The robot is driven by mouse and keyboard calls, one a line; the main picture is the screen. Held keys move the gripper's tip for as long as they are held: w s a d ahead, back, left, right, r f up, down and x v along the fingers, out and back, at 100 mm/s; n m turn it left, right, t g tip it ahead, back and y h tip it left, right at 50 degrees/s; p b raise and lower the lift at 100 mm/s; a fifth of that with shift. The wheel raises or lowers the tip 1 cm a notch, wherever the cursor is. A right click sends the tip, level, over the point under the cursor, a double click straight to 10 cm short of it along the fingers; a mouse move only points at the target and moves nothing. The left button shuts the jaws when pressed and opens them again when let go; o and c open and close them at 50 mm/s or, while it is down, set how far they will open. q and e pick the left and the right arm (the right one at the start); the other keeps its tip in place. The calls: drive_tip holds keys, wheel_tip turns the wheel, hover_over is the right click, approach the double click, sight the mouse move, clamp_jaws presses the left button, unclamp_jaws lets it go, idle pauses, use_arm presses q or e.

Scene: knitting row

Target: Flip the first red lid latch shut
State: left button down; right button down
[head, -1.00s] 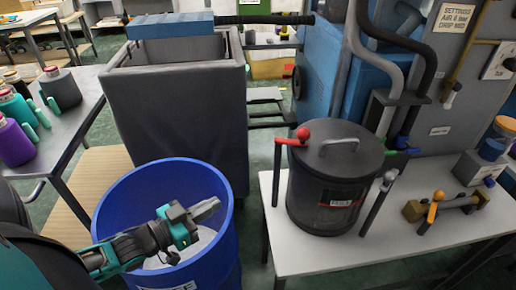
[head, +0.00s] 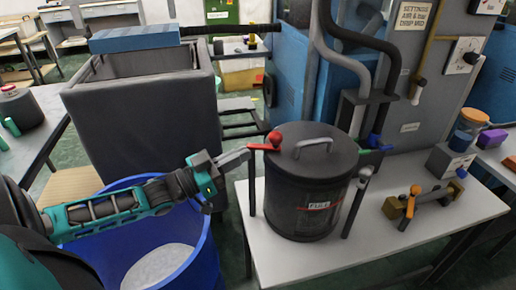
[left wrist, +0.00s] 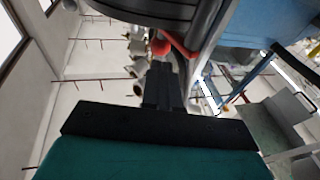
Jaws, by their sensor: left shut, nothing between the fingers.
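A dark lidded canister (head: 305,195) with a grey lid handle (head: 313,146) and a "FULL" label stands on the white table. The red latch (head: 268,144), with a round red knob, sits at the left of the lid rim atop a dark post. My left gripper (head: 246,154) is shut and empty, its tips at the latch's outer left end; whether they touch it I cannot tell. In the left wrist view the red knob (left wrist: 160,47) shows just beyond the fingertips (left wrist: 162,66). A second, grey-knobbed latch (head: 365,172) is at the lid's right. My right gripper is not in view.
The blue barrel (head: 200,262) stands below my left forearm. A large grey bin (head: 145,115) is behind it. On the white table (head: 400,228), an orange-knobbed clamp (head: 412,200) lies right of the canister. Hoses and a machine stand behind.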

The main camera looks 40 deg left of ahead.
use_arm(q)
drive_tip(key=x, duration=0.5)
drive_tip(key=shift+w+d, duration=0.1)
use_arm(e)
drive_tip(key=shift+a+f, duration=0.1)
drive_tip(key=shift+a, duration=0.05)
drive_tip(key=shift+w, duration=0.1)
